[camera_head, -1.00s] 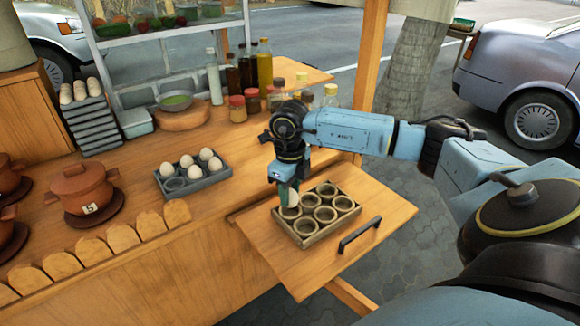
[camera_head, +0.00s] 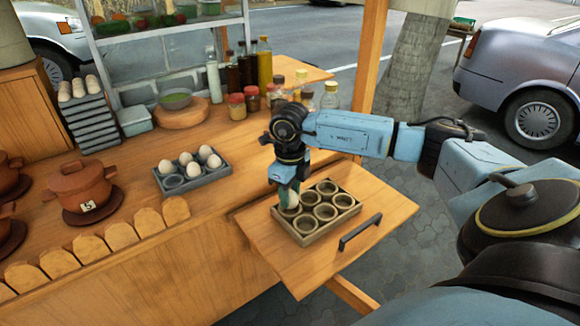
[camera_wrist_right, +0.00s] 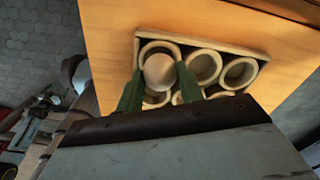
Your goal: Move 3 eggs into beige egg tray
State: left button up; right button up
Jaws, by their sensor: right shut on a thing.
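The beige egg tray (camera_head: 334,227) sits on the fold-out wooden shelf and has several round cups. My right gripper (camera_head: 289,197) points down over the tray's left corner cup, shut on a white egg (camera_head: 293,204). In the right wrist view the egg (camera_wrist_right: 160,71) is between the two green fingers of the gripper (camera_wrist_right: 158,82), at a corner cup; whether it touches the bottom cannot be told. The tray's other cups that show look empty. The grey egg tray (camera_head: 205,183) on the counter holds several white eggs (camera_head: 193,170), with its front-left cup empty. My left gripper is out of view.
A black handle (camera_head: 360,234) is on the shelf right of the beige tray. Bottles and jars (camera_head: 251,96) stand behind my right arm. Clay pots (camera_head: 82,187) stand at the left. The counter between the two trays is clear.

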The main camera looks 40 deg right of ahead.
jog(key=shift+d+f+b, duration=0.15)
jog(key=shift+f+b, duration=0.3)
jog(key=shift+f, duration=0.35)
jog(key=o, duration=0.7)
